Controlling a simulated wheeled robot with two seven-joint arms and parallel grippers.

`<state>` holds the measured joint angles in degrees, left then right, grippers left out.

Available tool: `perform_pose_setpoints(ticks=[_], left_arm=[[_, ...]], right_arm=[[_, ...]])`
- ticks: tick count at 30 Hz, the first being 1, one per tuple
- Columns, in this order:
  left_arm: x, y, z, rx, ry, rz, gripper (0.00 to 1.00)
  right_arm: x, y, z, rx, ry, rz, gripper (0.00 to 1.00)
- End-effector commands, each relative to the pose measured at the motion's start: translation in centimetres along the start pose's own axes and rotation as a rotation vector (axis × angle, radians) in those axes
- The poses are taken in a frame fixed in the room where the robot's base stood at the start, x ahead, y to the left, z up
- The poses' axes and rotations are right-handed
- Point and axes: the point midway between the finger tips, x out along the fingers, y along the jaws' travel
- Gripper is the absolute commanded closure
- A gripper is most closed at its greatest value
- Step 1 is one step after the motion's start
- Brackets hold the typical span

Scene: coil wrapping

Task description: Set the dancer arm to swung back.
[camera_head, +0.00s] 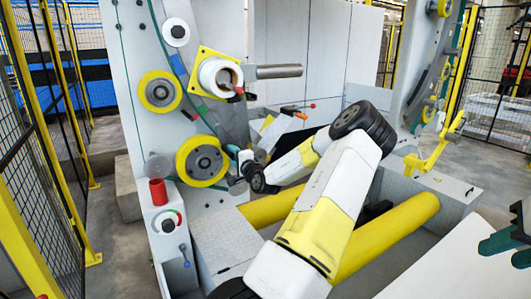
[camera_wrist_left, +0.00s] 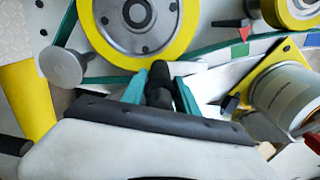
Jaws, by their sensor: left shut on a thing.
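My left gripper (camera_head: 240,160) reaches the upright white machine panel beside the large yellow-rimmed roller (camera_head: 203,161). In the left wrist view, its teal fingers (camera_wrist_left: 158,92) are shut on a black handle (camera_wrist_left: 158,72), just below the yellow-rimmed roller (camera_wrist_left: 180,28). This handle seems to belong to the dancer arm, but the arm's body is mostly hidden and its angle cannot be told. My right gripper (camera_head: 505,245) shows only partly at the right edge, with teal fingers; its opening is unclear.
A smaller yellow roller (camera_head: 160,91) and a white roll on a yellow plate (camera_head: 215,76) sit above, with a grey bar (camera_head: 278,71) sticking out. A red cylinder (camera_head: 158,191) stands lower left. Yellow floor rollers (camera_head: 385,235) lie below my arm.

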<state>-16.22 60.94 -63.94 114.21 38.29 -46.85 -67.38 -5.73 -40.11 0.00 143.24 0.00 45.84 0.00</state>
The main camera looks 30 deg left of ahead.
Motion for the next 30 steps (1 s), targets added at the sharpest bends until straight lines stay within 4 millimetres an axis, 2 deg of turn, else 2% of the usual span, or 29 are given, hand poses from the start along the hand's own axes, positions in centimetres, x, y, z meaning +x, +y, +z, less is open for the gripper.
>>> perform_pose_setpoints(ticks=[12,29,30], left_arm=[[-0.1,0.4,1.7,0.198,0.0,0.005,1.0],[-0.1,0.3,2.0,0.225,-0.002,0.006,1.0],[-0.1,0.4,2.0,0.225,-0.003,0.006,0.58]], right_arm=[[0.0,0.0,0.0,0.0,0.0,0.0,0.64],[0.0,0.0,0.0,0.0,0.0,0.0,0.64],[0.0,0.0,0.0,0.0,0.0,0.0,0.64]])
